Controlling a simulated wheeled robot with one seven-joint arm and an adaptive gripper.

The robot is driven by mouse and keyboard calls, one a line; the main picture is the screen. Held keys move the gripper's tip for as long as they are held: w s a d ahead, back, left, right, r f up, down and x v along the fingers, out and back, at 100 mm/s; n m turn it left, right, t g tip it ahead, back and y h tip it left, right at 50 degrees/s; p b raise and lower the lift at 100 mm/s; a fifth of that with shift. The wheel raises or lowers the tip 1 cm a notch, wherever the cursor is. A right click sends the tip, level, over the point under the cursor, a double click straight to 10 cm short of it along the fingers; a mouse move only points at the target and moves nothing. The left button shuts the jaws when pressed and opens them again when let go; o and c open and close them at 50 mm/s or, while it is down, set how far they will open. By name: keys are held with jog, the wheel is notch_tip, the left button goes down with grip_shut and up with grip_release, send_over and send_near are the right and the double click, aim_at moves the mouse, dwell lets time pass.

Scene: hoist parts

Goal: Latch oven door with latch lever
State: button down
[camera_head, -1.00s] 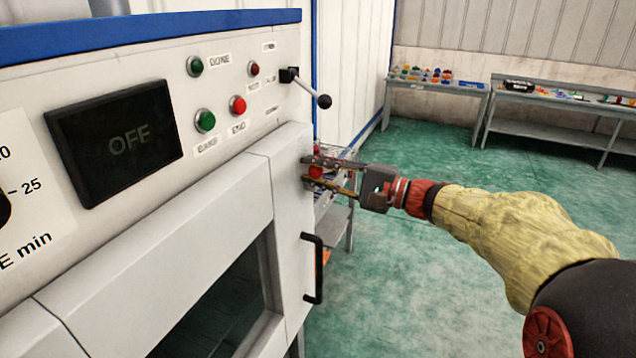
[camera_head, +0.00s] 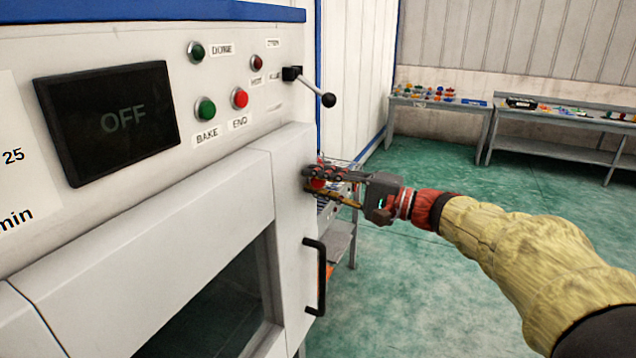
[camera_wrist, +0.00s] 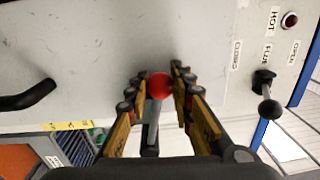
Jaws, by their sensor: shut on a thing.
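The latch lever has a red ball knob (camera_wrist: 160,86) on a grey stem in the wrist view. In the head view the red knob (camera_head: 318,184) shows partly between my fingers, beside the door's right edge. My gripper (camera_head: 311,180) is shut on the knob; the wrist view shows one finger on each side of it (camera_wrist: 158,80). The stem runs back between the fingers; its mount is hidden. The white oven door (camera_head: 150,260) appears closed against the front, with a dark window and a black bar handle (camera_head: 318,277) below my gripper.
A separate black-knobbed lever (camera_head: 328,100) sticks out above my gripper on the control panel. The panel has an OFF display (camera_head: 110,120) and green and red buttons. Benches (camera_head: 560,125) with small parts stand along the back wall.

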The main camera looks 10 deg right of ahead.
jog(key=c, duration=1.5)
grip_release()
jog(key=shift+c, duration=0.2)
jog(key=v, duration=1.2)
jog(key=shift+f, duration=0.1)
